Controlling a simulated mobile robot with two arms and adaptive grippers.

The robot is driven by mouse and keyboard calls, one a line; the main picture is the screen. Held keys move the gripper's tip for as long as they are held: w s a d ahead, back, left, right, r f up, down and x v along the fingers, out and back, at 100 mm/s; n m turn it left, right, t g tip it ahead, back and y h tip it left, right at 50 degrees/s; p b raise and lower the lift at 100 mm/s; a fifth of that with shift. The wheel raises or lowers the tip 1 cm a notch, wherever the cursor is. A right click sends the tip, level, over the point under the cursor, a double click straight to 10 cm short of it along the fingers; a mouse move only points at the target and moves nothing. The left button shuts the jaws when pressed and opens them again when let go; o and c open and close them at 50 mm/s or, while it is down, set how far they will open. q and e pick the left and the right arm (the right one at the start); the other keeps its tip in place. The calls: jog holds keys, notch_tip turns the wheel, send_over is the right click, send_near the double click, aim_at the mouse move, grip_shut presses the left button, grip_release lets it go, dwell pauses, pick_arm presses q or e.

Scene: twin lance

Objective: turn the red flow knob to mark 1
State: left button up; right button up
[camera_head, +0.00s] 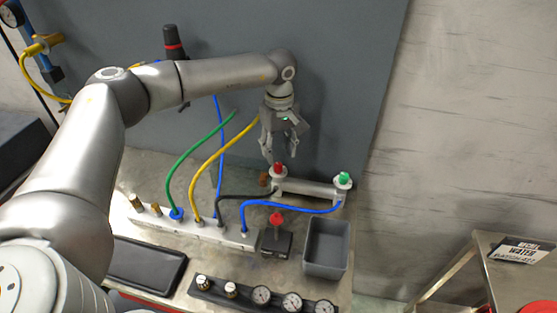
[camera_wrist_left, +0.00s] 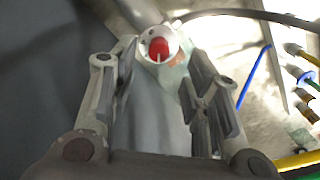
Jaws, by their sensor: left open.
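A red knob (camera_head: 278,168) sits in a white round collar at the left end of a grey bar fixture (camera_head: 310,187). A green knob (camera_head: 344,177) sits at the bar's right end. In the left wrist view the red knob (camera_wrist_left: 159,48) shows a pale pointer line; the marks around it are too small to read. My left gripper (camera_head: 279,156) points down just above the red knob, fingers open and empty. In the wrist view the knob lies between and beyond the fingertips (camera_wrist_left: 158,62), apparently untouched. My right gripper is not in view.
A black block with a red-topped lever (camera_head: 277,219) and an open grey bin (camera_head: 327,248) stand in front of the bar. Green (camera_head: 190,158), yellow (camera_head: 213,160) and blue hoses rise to the left. A dark wall panel (camera_head: 340,70) stands behind.

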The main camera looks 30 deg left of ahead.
aim_at(279, 164)
pick_arm(q)
jog(key=shift+f+p, duration=0.55)
jog(key=shift+f, duration=2.2)
grip_shut()
jog(key=shift+n, duration=0.4)
jog(key=n+b, duration=0.2)
jog(key=n, duration=0.1)
jog(key=shift+f+n, duration=0.1)
jog(key=shift+n, duration=0.2)
jog(key=n+b, duration=0.1)
jog(key=n, duration=0.2)
jog(key=shift+w+b, duration=0.1)
jog(key=shift+b, duration=0.25)
jog(key=shift+n+b, duration=0.35)
jog(key=shift+n, duration=0.85)
jog(key=shift+r, duration=0.2)
